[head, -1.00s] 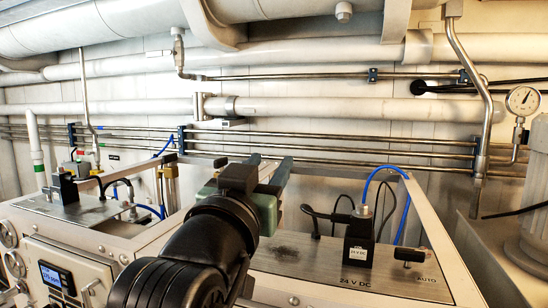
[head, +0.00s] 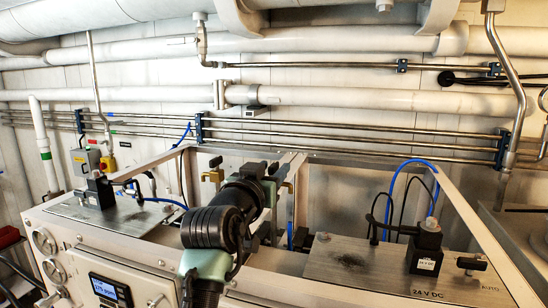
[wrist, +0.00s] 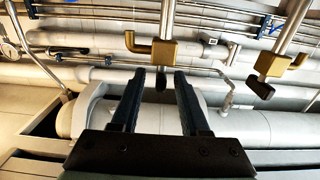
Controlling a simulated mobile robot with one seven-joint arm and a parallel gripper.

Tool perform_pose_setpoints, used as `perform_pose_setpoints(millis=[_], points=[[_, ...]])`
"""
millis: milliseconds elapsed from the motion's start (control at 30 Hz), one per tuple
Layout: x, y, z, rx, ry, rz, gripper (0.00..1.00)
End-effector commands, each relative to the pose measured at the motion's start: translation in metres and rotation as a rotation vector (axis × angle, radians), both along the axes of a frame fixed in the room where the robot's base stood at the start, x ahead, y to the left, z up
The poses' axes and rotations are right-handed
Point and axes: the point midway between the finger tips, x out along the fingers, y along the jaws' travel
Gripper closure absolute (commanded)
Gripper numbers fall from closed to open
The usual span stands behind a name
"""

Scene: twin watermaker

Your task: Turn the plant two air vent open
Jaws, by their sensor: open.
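Two brass valve fittings on vertical steel pipes show in the wrist view, which looks upside down. One brass valve (wrist: 184,49) is just beyond my fingertips, and a small dark piece, perhaps its lever, shows between the fingers. The other brass valve (wrist: 273,62) is to the right with a dark lever (wrist: 262,89). In the head view one brass valve (head: 213,174) stands left of my gripper; the other is mostly hidden behind it. No label shows which is the plant two air vent. My gripper (wrist: 161,73) is open; contact cannot be told.
The cabinet frame (head: 455,210) rises around the valves. A black 24 V DC connector (head: 427,247) with a blue hose (head: 408,165) stands on the right panel. A display (head: 109,291) is on the front at lower left. Horizontal pipes (head: 360,98) run along the back wall.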

Motion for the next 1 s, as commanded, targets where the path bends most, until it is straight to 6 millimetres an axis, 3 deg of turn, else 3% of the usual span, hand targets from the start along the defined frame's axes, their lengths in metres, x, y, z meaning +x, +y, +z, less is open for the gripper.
perform_pose_setpoints(millis=[200,533,800,1000], points=[[0.0125,-0.0044,0.0007,0.000,-0.001,0.000,0.55],[0.0140,-0.0048,-0.0003,0.000,-0.001,0.000,0.55],[0.0139,-0.0046,-0.0001,0.000,-0.001,0.000,1.00],[0.0138,-0.0046,-0.0001,0.000,-0.001,0.000,1.00]])
